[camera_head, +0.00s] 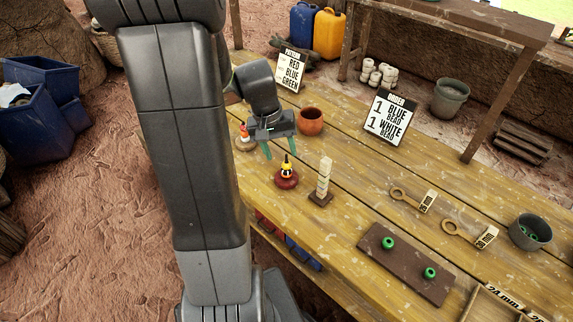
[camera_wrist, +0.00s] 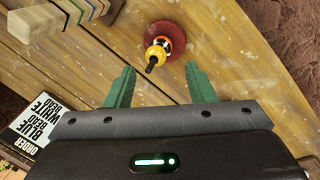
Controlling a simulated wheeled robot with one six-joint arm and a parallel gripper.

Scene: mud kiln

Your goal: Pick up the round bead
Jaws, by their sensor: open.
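Two round green beads, one on the left (camera_head: 388,243) and one on the right (camera_head: 430,273), sit apart on a dark brown board on the table. A red round base (camera_head: 286,181) carries a stack of yellow, orange and white pieces around a dark post. This base also shows in the wrist view (camera_wrist: 180,82), with the yellow piece (camera_wrist: 157,52) nearest the camera. My gripper (camera_head: 279,151) is open above and behind this stack. In the wrist view, the green fingers (camera_wrist: 159,70) are apart with nothing between them. I cannot tell which bead is meant.
A striped block tower (camera_head: 325,177) stands right of the stack. A brown pot (camera_head: 310,121) is behind it, and another small stack (camera_head: 244,136) is at left. An order sign (camera_head: 390,117), two ring-handled gauges (camera_head: 410,197) and a grey bucket (camera_head: 530,232) stand further right.

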